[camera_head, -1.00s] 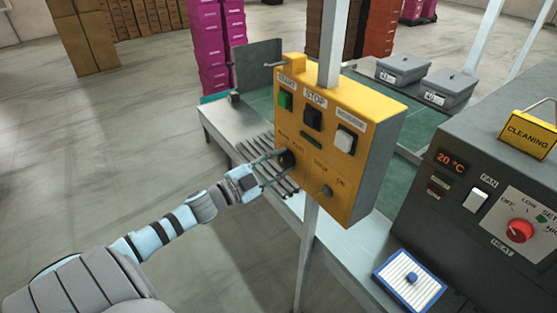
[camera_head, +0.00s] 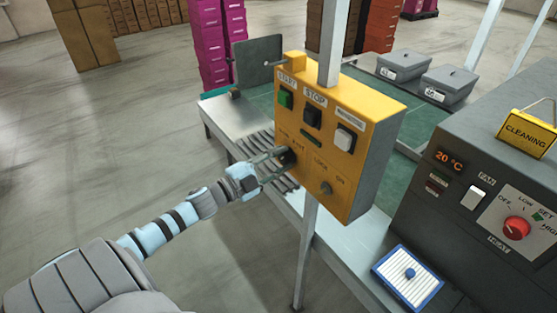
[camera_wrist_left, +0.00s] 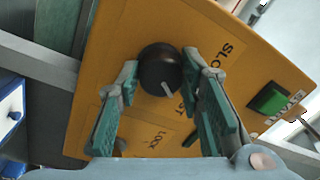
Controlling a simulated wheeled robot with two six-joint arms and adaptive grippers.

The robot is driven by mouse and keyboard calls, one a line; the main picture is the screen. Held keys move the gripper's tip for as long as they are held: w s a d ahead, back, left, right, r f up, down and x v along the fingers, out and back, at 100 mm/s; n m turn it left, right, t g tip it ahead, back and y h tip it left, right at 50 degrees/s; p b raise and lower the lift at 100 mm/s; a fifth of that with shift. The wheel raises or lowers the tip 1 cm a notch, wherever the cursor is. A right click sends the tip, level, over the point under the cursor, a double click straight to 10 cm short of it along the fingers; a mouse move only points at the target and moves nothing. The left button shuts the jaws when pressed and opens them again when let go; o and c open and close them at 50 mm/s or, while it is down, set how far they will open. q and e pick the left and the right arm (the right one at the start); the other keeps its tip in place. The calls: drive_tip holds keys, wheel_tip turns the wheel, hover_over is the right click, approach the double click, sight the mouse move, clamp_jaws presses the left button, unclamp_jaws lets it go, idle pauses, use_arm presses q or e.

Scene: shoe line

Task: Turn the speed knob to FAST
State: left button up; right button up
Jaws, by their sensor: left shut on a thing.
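The black round speed knob (camera_wrist_left: 160,68) is on the yellow control panel (camera_wrist_left: 100,55), with a white pointer mark. In the left wrist view the mark points down and right, towards a label of which only "ST" shows clearly; SLOW stands further up and right. The rest of that label is hidden by a finger. In the head view the knob (camera_head: 288,156) is partly covered by my left gripper (camera_head: 276,166). Its two fingers (camera_wrist_left: 158,82) are on either side of the knob, shut on it. My right gripper is not in view.
The panel also carries a green START button (camera_head: 285,98), a black STOP button (camera_head: 312,117), a white button (camera_head: 345,138) and a lock switch (camera_head: 326,188). A grey heater box (camera_head: 440,225) with a red knob (camera_head: 516,228) stands right. A post (camera_head: 308,250) supports the panel.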

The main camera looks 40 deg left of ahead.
use_arm(q)
drive_tip(key=o, duration=1.2)
drive_tip(key=shift+c, duration=0.2)
drive_tip(key=shift+s, duration=0.1)
drive_tip(key=v, duration=1.2)
drive_tip(key=shift+f, duration=0.1)
